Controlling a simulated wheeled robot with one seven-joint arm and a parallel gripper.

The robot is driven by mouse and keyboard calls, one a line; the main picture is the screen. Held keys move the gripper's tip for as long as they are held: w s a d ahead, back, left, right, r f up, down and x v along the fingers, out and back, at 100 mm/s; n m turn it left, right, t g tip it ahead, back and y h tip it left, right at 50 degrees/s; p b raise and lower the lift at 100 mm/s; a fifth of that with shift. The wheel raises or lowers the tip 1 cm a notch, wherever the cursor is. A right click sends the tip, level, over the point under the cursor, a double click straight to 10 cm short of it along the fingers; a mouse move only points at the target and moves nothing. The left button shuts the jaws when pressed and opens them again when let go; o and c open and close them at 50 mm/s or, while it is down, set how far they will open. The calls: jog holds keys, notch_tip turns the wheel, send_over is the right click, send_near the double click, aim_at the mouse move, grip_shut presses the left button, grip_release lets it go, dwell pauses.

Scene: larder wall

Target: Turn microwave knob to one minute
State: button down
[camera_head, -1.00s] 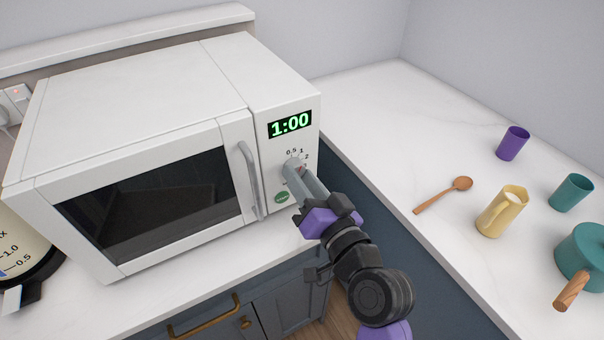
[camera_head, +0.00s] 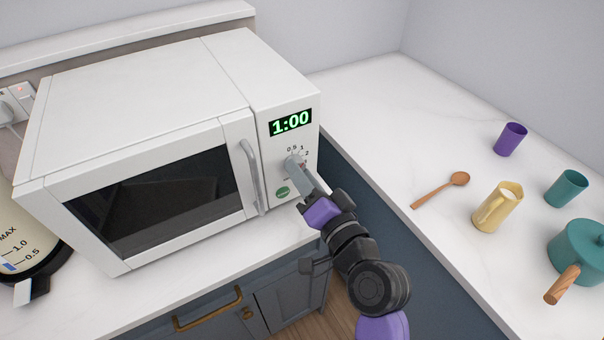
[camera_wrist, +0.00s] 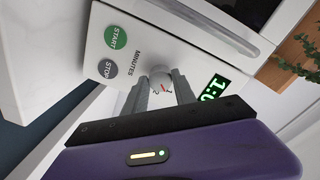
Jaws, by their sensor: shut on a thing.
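The white microwave (camera_head: 150,85) stands on the counter at the left in the head view. Its green display (camera_head: 290,122) reads 1:00. The display is partly cut off in the wrist view (camera_wrist: 214,88). The small round knob (camera_wrist: 160,74) sits below the display, with a red pointer mark and the word MINUTES beside it. In the head view my fingers largely hide the knob. My gripper (camera_wrist: 160,84) is shut on the knob, one finger on each side. I cannot clearly read which number the pointer meets. A green START button (camera_wrist: 118,37) and a grey STOP button (camera_wrist: 107,68) are beside it.
The door handle (camera_head: 252,175) stands out just left of the knob. A kettle (camera_head: 25,245) is at the far left. On the right counter are a wooden spoon (camera_head: 440,190), a yellow jug (camera_head: 497,208), a purple cup (camera_head: 510,139), a teal cup (camera_head: 566,188) and a teal pot (camera_head: 583,250).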

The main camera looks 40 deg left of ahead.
jog(key=c, duration=1)
grip_release()
jog(key=b+v, duration=0.1)
jog(key=v, duration=0.6)
jog(key=shift+s+d, duration=0.15)
jog(key=shift+d, duration=0.2)
